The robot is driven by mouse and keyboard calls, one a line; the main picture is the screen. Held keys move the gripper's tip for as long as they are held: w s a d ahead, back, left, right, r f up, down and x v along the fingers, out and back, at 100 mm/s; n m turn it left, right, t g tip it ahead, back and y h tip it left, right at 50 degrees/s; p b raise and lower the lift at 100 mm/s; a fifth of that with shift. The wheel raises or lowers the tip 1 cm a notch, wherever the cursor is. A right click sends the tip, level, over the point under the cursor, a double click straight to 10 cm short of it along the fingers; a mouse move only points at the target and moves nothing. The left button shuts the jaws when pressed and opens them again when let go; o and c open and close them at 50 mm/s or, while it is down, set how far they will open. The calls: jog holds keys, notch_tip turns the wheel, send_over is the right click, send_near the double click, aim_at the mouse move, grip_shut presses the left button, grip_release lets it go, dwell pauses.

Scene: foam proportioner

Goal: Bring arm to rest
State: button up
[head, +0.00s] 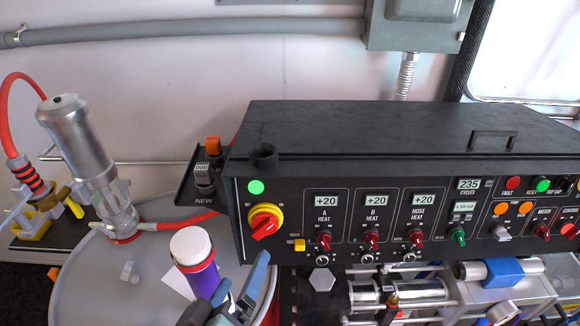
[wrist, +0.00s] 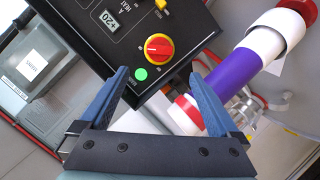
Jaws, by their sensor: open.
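My gripper (head: 243,272) is at the bottom of the head view, in front of the lower left corner of the black control console (head: 345,125). Its two blue fingers are spread apart with nothing between them. In the wrist view my gripper (wrist: 160,76) faces the console corner. The red and yellow main switch (wrist: 158,48) and a green dot (wrist: 141,74) show between and just beyond the fingertips. The rest of my arm is mostly out of view, so its pose cannot be told.
A white and purple cylinder (head: 194,255) is close to the left of my gripper, above a grey drum (head: 120,270). A silver pump (head: 80,145) with a red hose stands on the drum. Pipes and cylinders (head: 400,292) lie below the console. Open space lies above the console.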

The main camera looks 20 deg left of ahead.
jog(key=w+d+r+m+t, duration=0.2)
jog(key=w+r, duration=0.1)
jog(key=r, duration=0.5)
jog(key=w+d+r+m+t+b, duration=0.1)
jog(key=w+d+r+m+t, duration=0.1)
jog(key=r, duration=0.5)
jog(key=w+d+r+m+t, duration=0.2)
jog(key=w+d+r+t, duration=0.1)
jog(key=r, duration=0.5)
jog(key=s+d+r+m+t, duration=0.2)
jog(key=s+d+r+t, duration=0.1)
jog(key=r, duration=0.6)
jog(key=s+d+r+m+t+h+b, duration=0.1)
jog(key=s+d+r+m+t, duration=0.1)
jog(key=r, duration=0.8)
jog(key=s+d+t, duration=0.1)
jog(key=s+d, duration=0.1)
jog(key=d, duration=0.1)
jog(key=shift+s+d+r+t, duration=0.15)
jog(key=shift+s+r+t, duration=0.15)
